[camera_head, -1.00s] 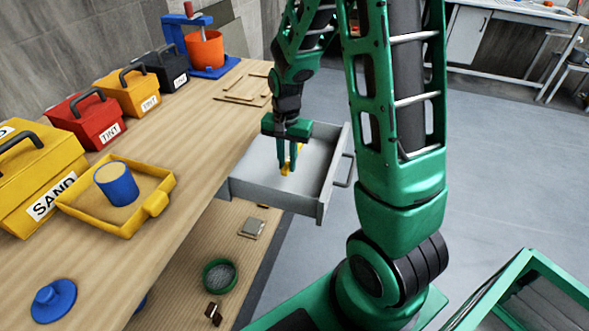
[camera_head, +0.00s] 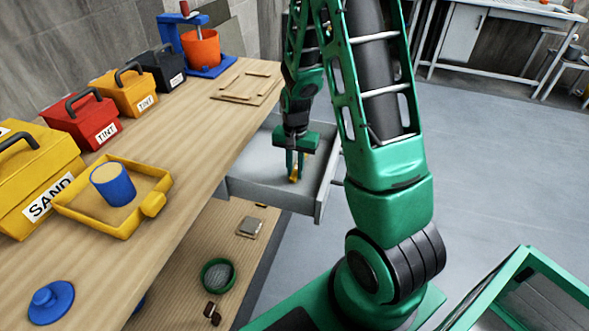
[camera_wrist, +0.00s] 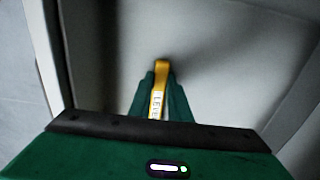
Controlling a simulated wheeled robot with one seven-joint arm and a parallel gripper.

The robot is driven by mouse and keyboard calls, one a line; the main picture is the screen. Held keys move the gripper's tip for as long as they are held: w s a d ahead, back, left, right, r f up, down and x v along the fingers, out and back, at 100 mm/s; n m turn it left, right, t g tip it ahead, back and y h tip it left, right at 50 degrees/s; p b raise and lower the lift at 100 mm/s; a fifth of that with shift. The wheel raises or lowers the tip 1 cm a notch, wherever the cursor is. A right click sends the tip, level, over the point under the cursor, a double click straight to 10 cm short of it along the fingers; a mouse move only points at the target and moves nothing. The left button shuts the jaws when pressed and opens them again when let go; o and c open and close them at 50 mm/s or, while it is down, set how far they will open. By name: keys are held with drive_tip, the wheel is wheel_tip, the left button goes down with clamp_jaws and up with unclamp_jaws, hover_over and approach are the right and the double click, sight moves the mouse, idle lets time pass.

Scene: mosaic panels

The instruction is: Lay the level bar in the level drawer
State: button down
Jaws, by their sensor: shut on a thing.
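My gripper (camera_head: 296,170) points down inside the open grey drawer (camera_head: 262,191), which juts out from under the workbench. It is shut on the yellow level bar (camera_head: 294,178). In the wrist view the level bar (camera_wrist: 160,80) shows between my green fingers, with a white label whose letters read in part "LEVE". The drawer (camera_wrist: 225,50) surrounds it there, with walls at the left and right. The bar is low over the drawer floor; I cannot tell whether it touches. Part of the bar is hidden by my fingers.
The wooden bench top (camera_head: 180,215) lies left of the drawer. It bears a yellow tray (camera_head: 90,222) with a blue cup (camera_head: 113,184), labelled tool boxes and a blue lid (camera_head: 51,301). A shelf below holds a green sieve (camera_head: 217,275).

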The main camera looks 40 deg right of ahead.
drive_tip(key=c, duration=1.7)
unclamp_jaws()
drive_tip(key=shift+o, duration=0.2)
wheel_tip(320, 180, up, 12)
drive_tip(key=s+r+n, duration=0.2)
drive_tip(key=s+r, duration=0.3)
drive_tip(key=s, duration=0.8)
drive_tip(key=s+r+n, duration=0.2)
drive_tip(key=s+r, duration=0.3)
drive_tip(key=s, duration=0.8)
drive_tip(key=shift+s+d, duration=0.15)
drive_tip(key=shift+d, duration=0.25)
drive_tip(key=shift+r, duration=0.1)
drive_tip(key=shift+c, duration=0.5)
